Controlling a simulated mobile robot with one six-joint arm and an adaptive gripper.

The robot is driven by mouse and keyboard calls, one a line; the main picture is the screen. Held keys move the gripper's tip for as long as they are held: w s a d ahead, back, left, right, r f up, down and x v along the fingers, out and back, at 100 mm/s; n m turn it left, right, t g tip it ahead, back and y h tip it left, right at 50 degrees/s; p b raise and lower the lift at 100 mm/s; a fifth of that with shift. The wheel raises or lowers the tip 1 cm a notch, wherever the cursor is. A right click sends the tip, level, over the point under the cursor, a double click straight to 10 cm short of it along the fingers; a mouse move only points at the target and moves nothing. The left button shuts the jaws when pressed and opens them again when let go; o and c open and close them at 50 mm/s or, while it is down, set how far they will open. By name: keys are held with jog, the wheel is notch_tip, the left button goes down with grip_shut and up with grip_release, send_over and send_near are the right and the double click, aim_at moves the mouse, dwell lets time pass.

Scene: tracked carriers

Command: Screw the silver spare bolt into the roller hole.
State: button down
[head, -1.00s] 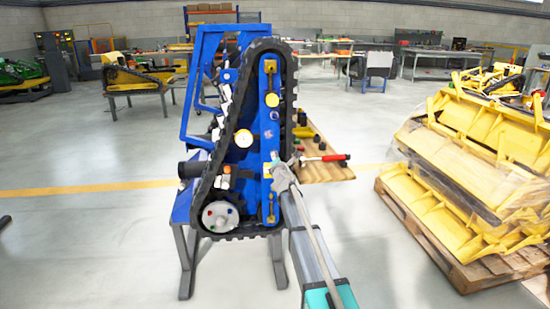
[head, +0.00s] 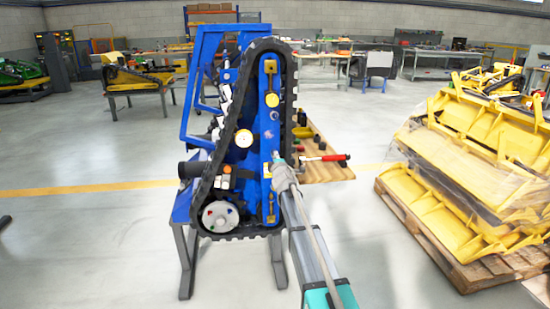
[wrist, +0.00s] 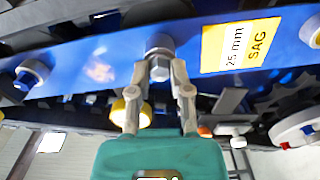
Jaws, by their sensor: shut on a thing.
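My gripper (wrist: 160,72) is shut on the silver bolt (wrist: 160,70), which shows between its fingertips in the wrist view. The bolt meets a round grey fitting (wrist: 160,44) on the blue beam (wrist: 100,65); I cannot tell how deep it sits, and the hole itself is hidden. The bolt is too small to make out there.
A yellow and white label reading 25 mm SAG (wrist: 240,46) is right of the bolt in the wrist view. The black track (head: 205,185) loops around the beam. A wooden table (head: 325,172) with a red-handled tool stands behind. Stacked yellow parts (head: 450,170) stand right.

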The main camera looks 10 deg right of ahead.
dwell(0.4)
jog(key=m, duration=0.9)
jog(key=shift+m, duration=0.4)
jog(key=c, duration=0.7)
grip_release()
jog(key=n, duration=0.9)
jog(key=shift+n, duration=0.4)
